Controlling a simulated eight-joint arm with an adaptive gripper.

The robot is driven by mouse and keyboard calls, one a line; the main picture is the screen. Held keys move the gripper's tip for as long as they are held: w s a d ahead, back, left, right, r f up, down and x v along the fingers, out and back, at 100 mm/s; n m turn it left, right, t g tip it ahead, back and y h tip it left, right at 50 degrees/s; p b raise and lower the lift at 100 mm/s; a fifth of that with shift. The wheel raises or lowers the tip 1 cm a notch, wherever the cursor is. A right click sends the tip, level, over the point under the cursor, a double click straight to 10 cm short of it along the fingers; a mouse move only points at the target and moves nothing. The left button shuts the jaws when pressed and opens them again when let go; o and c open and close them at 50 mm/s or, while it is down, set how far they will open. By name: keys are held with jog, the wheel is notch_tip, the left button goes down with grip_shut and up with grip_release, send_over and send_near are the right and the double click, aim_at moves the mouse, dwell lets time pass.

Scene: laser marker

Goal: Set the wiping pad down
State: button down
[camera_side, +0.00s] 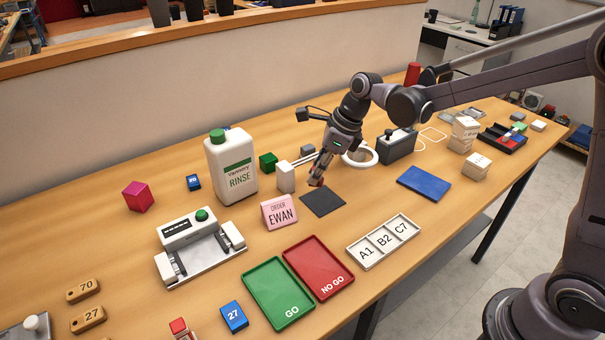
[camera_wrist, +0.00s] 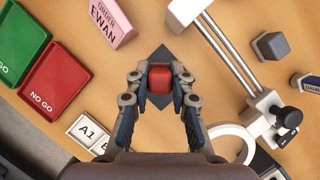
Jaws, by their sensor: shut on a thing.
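My gripper (camera_side: 318,176) is shut on a small red block, which I take to be the wiping pad (camera_wrist: 160,79). In the wrist view the red pad sits between my two fingertips (camera_wrist: 160,77). Beneath it is a dark grey square mat (camera_side: 323,203), also visible around the pad in the wrist view (camera_wrist: 163,56). In the side view my fingers point down over the mat's back edge and partly cover the pad. I cannot tell whether the pad touches the mat.
A pink ORDER EWAN sign (camera_side: 279,212) stands left of the mat. The red NO GO tray (camera_side: 318,268) and green GO tray (camera_side: 277,293) lie in front. A railed device with a white block (camera_side: 286,178) and a white ring (camera_side: 360,157) stand close behind. A blue pad (camera_side: 424,183) lies right.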

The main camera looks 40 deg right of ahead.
jog(key=shift+f, duration=2.7)
jog(key=shift+f, duration=0.1)
jog(key=c, duration=1.2)
grip_release()
jog(key=v, duration=1.2)
jog(key=s+d+n+t+h, duration=0.1)
jog(key=s+n, duration=0.4)
jog(key=n, duration=0.4)
jog(key=s+d+n+t+h, duration=0.1)
jog(key=s+d+n, duration=0.1)
jog(key=s+n, duration=0.4)
jog(key=s+d+n+t+h, duration=0.1)
jog(key=s+n, duration=0.4)
jog(key=n, duration=0.7)
jog(key=shift+s+d+f+t, duration=0.2)
jog(key=shift+d+t, duration=0.1)
jog(key=shift+t, duration=0.2)
